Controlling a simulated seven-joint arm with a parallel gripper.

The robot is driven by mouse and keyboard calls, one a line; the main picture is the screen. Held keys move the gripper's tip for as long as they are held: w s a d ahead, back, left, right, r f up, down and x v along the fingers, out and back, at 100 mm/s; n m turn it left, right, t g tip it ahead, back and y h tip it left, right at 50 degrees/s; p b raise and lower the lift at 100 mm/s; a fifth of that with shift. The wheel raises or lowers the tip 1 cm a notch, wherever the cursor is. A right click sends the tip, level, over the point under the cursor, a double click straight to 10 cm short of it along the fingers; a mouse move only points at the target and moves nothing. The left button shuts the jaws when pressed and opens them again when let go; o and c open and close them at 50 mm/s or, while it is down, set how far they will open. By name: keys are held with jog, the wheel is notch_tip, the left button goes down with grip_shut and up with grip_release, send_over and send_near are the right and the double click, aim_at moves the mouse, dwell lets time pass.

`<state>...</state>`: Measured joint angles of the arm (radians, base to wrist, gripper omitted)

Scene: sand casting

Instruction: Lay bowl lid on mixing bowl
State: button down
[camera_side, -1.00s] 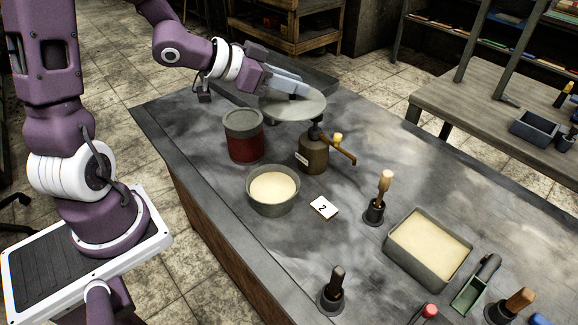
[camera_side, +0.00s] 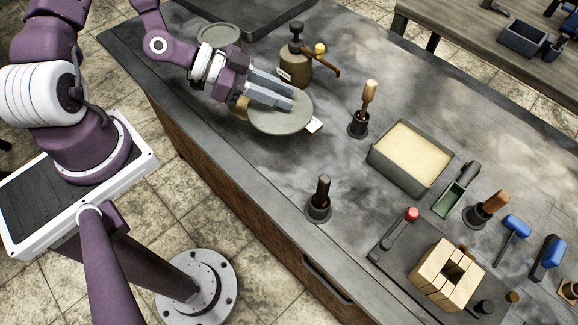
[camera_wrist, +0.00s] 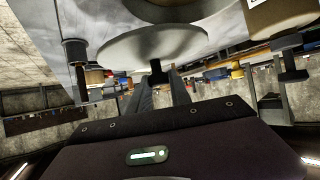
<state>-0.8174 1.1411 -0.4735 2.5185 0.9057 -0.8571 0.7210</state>
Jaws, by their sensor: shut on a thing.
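The bowl lid (camera_side: 280,120) is a flat round grey-green disc. My gripper (camera_side: 291,98) is shut on it, with the fingers reaching across its upper side in the side view.
A white card (camera_side: 315,125) shows at the lid's right edge. A brush in a holder (camera_side: 360,117) and a sand-filled tray (camera_side: 411,155) stand to the right.

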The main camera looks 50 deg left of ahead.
aim_at(281, 128)
jog(key=shift+s+d+f+m+g+h, duration=0.2)
jog(key=shift+s+d+m+g+h, duration=0.15)
jog(key=shift+s+d+m, duration=0.2)
jog(key=shift+s+d+f+m+g+h, duration=0.15)
jog(key=shift+s+d+m+g+h, duration=0.2)
jog(key=shift+s+d+m, duration=0.25)
jog(key=d+m+g, duration=0.1)
jog(key=s+d+f+m+g+h, duration=0.1)
jog(key=g, duration=0.1)
jog(key=shift+s+m, duration=0.15)
jog(key=shift+m, duration=0.1)
jog(key=s+d+r+m+g, duration=0.2)
jog(key=d+m+g, duration=0.2)
jog(key=m+g, duration=0.2)
jog(key=shift+h, duration=0.3)
jog(key=f, duration=0.9)
jog(key=shift+s+d+f, duration=0.1)
jog(key=shift+d+f, duration=0.1)
jog(key=shift+f, duration=0.1)
jog(key=c, duration=1.2)
grip_release()
